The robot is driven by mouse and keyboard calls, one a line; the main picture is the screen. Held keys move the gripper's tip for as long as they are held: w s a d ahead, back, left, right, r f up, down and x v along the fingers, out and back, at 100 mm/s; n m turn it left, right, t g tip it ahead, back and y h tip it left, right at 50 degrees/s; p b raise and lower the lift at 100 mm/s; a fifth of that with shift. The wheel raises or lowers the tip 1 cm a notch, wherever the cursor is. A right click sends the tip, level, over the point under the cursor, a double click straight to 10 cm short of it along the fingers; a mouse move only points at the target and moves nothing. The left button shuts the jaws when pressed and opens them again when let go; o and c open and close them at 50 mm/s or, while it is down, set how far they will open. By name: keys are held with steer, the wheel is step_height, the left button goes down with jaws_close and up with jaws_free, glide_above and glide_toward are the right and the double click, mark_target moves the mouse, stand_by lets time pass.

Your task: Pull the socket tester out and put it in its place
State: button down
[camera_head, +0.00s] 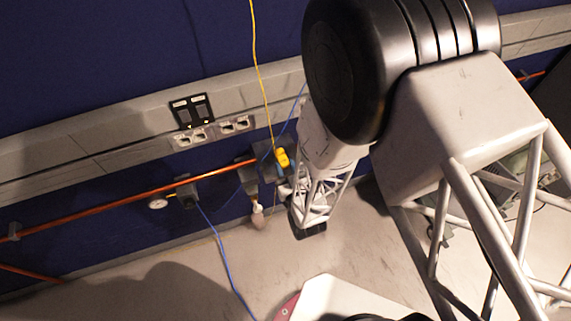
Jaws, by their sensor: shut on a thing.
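A small yellow body (282,157), which looks like the socket tester, shows beside the grey boxes on the blue wall, just left of my wrist. A dark blue part shows just below it. My gripper (287,188) is at the end of the pale lattice wrist, close under the yellow body and in front of the wall. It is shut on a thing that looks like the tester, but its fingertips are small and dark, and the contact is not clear. The tester's place cannot be made out for sure.
White double sockets (193,137) and a black switch panel (191,111) sit on the grey trunking. A copper pipe (120,200) with a gauge (157,203) runs along the wall. A yellow cord (260,70) and a blue cable (225,262) hang nearby. The floor at the lower left is clear.

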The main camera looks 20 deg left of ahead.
steer(key=shift+f, duration=0.15)
steer(key=c, duration=0.7)
jaws_free()
steer(key=shift+s, duration=0.1)
steer(key=v, duration=0.7)
steer(key=shift+s+d, duration=0.2)
steer(key=shift+d, duration=0.05)
